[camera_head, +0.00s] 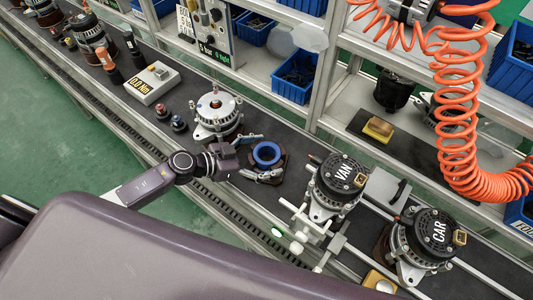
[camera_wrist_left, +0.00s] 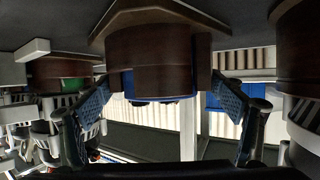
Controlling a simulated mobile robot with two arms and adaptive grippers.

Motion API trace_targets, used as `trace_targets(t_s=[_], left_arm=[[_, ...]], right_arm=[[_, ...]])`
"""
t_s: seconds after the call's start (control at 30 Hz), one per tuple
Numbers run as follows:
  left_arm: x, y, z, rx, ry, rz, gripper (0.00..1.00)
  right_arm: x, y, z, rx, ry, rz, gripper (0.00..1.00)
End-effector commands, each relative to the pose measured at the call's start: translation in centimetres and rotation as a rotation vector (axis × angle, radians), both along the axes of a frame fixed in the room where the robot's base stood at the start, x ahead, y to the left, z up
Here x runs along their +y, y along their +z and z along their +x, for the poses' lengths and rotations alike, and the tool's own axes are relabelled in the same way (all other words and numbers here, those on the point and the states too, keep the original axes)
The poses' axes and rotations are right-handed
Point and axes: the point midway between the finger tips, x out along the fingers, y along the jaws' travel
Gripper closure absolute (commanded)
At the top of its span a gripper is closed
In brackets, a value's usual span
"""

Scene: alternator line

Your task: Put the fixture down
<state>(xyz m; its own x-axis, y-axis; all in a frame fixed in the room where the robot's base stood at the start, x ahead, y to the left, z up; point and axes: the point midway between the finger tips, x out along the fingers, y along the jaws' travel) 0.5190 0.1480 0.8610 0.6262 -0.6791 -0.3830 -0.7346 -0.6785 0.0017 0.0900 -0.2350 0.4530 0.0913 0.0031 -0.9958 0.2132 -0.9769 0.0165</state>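The fixture (camera_head: 267,165) is a brown base with a blue ring on top, on the dark belt between a bare silver alternator and the VAN alternator. My left gripper (camera_head: 264,157) reaches it from the left, with one finger on each side of it. In the left wrist view, which is upside down, the fixture's brown round body (camera_wrist_left: 162,65) sits between the blue-padded fingers, and their tips appear to touch its sides. Its wide base lies at or very near the belt; I cannot tell if there is a gap. My right gripper is not in view.
The silver alternator (camera_head: 216,114) stands close behind the fixture; the VAN alternator (camera_head: 338,178) and CAR alternator (camera_head: 425,238) stand to the right. A white scale-like box (camera_head: 152,83) is farther up the belt. Shelves with blue bins (camera_head: 292,84) and an orange coiled hose (camera_head: 462,120) are beyond.

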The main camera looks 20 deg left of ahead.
Motion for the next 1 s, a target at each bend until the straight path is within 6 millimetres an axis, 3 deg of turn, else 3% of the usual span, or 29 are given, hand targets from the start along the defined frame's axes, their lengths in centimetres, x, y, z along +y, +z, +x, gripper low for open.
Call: trace_targets(t_s=[0.1,0.47,1.0], left_arm=[[0.0,0.0,0.0,-0.001,0.000,0.001,0.01],[0.2,0.4,-0.2,-0.001,-0.001,0.003,0.01],[6.6,3.8,-6.3,0.004,-0.001,0.002,0.01]], right_arm=[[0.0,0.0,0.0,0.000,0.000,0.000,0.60],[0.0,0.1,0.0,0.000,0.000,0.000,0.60],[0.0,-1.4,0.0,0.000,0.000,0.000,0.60]])
